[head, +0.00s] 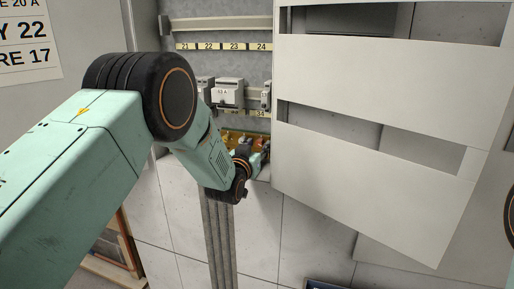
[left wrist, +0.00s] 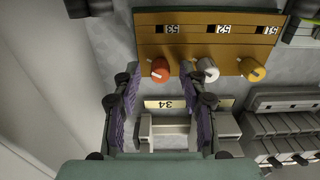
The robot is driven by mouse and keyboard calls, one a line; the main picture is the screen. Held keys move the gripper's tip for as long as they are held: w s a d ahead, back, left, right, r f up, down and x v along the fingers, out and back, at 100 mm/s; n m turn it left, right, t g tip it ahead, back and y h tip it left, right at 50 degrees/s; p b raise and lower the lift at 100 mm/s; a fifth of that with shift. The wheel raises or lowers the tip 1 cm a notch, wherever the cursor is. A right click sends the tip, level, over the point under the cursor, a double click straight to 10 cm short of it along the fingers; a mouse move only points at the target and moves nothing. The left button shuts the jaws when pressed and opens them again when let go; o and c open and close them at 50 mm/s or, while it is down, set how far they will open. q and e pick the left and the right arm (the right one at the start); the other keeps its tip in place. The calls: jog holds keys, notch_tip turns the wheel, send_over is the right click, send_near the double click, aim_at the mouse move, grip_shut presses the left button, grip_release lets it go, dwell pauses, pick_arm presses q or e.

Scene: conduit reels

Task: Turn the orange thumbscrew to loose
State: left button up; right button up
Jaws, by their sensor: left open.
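In the left wrist view a row of three thumbscrews sits along the edge of an orange-brown block (left wrist: 205,32). One is red-orange (left wrist: 160,69), one is grey-white (left wrist: 208,70) and one is yellow-orange (left wrist: 253,69). The block's labels 53, 52 and 51 appear upside down. My left gripper (left wrist: 160,74) is open, its purple-padded fingers on either side of the red-orange thumbscrew; I cannot tell whether they touch it. In the head view my left gripper (head: 257,158) reaches to the block (head: 230,137), covering much of it. My right gripper is out of view.
An open slotted cabinet door (head: 375,80) stands close to the right of my left gripper. Grey modules (head: 228,90) sit on a rail above the block. Grey cable ducting (head: 218,240) runs down below it. A "34" label (left wrist: 172,104) shows between my fingers.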

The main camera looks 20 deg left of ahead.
pick_arm(q)
jog(key=shift+c, duration=0.3)
jog(key=shift+c, duration=1.4)
grip_shut()
